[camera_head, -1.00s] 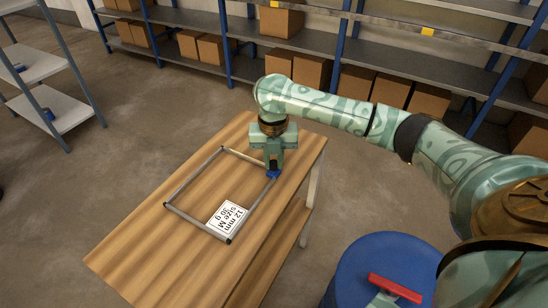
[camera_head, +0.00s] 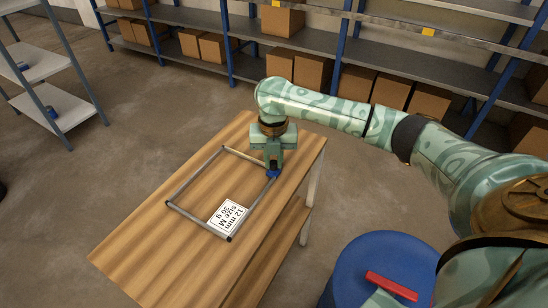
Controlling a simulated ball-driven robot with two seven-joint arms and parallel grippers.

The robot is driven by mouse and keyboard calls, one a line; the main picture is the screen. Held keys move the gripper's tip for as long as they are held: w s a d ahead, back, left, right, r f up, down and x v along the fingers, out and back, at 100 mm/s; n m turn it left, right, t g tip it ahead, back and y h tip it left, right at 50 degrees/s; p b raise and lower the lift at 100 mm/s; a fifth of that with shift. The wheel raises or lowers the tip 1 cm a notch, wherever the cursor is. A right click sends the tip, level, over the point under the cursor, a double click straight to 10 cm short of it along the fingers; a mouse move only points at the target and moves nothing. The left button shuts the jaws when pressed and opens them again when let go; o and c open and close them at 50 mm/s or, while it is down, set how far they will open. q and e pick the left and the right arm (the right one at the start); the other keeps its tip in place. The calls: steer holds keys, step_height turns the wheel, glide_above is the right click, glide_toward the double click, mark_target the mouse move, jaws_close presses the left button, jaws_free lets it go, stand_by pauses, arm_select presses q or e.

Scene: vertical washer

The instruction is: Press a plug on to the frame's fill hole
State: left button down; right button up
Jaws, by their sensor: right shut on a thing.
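A grey rectangular frame (camera_head: 190,178) lies on the wooden table (camera_head: 150,255). My right gripper (camera_head: 273,170) points down at the frame's far right corner. It is shut on a small blue plug (camera_head: 273,174), which sits at that corner. The fill hole is hidden under the plug and gripper, so I cannot tell how far the plug is seated. A white label (camera_head: 228,216) reading "12 mm size M 30 g" lies inside the frame near its front corner.
Shelves with cardboard boxes (camera_head: 312,71) line the back wall. A grey rack (camera_head: 55,108) stands at the left. The floor between is clear.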

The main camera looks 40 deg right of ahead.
arm_select(q)
steer(key=shift+r, duration=0.1)
arm_select(e)
steer(key=shift+f, duration=0.3)
stand_by(1.1)
steer(key=o, duration=0.9)
steer(key=shift+r, duration=0.1)
step_height(320, 180, up, 3)
steer(key=p, duration=0.2)
steer(key=shift+p, duration=0.4)
step_height(320, 180, up, 4)
steer(key=p, duration=0.4)
steer(key=shift+p, duration=0.3)
arm_select(q)
steer(key=w+r+t, duration=0.1)
steer(key=w+r, duration=0.2)
steer(key=r, duration=0.3)
steer(key=shift+r, duration=0.25)
steer(key=shift+w, duration=0.1)
